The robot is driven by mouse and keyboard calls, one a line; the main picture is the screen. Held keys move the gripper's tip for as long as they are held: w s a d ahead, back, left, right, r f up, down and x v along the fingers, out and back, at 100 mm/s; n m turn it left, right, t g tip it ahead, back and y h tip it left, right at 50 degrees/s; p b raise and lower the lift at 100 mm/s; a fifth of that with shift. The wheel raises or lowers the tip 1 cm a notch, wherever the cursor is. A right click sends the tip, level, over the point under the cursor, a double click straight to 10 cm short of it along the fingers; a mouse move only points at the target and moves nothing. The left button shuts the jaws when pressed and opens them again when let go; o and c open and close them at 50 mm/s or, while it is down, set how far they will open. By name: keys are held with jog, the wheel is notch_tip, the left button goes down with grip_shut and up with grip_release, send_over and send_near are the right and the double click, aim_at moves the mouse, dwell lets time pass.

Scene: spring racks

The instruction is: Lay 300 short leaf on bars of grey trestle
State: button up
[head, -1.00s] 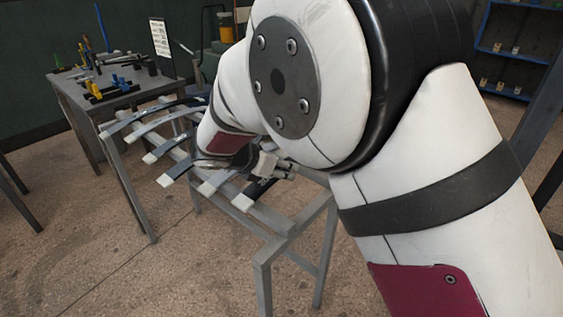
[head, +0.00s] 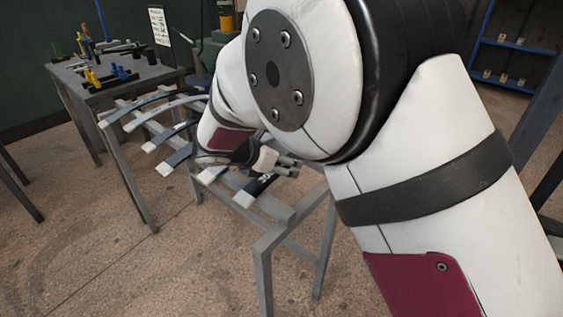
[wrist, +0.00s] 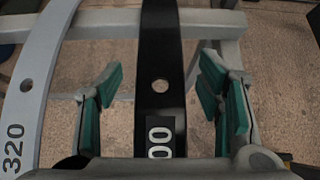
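In the head view the black leaf (head: 257,187) with a pale tip lies across the bars of the grey trestle (head: 274,238), at the near end of a row of leaves. The trestle's bar (wrist: 100,22) also crosses the wrist view. My gripper (wrist: 160,75) is open, with green pads on both sides of the leaf and gaps between pads and leaf. In the head view my gripper (head: 274,163) is just above the leaf, partly hidden by my arm.
A grey leaf marked 320 (wrist: 35,75) lies left of the black one. Several other leaves, such as a dark one (head: 172,137), lie along the trestle. A grey table (head: 125,85) with tools stands behind left. Blue shelving (head: 515,45) is far right. Floor at front left is clear.

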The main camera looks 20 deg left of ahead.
jog(key=shift+f, duration=0.1)
jog(key=shift+s, duration=0.1)
jog(key=v, duration=1.2)
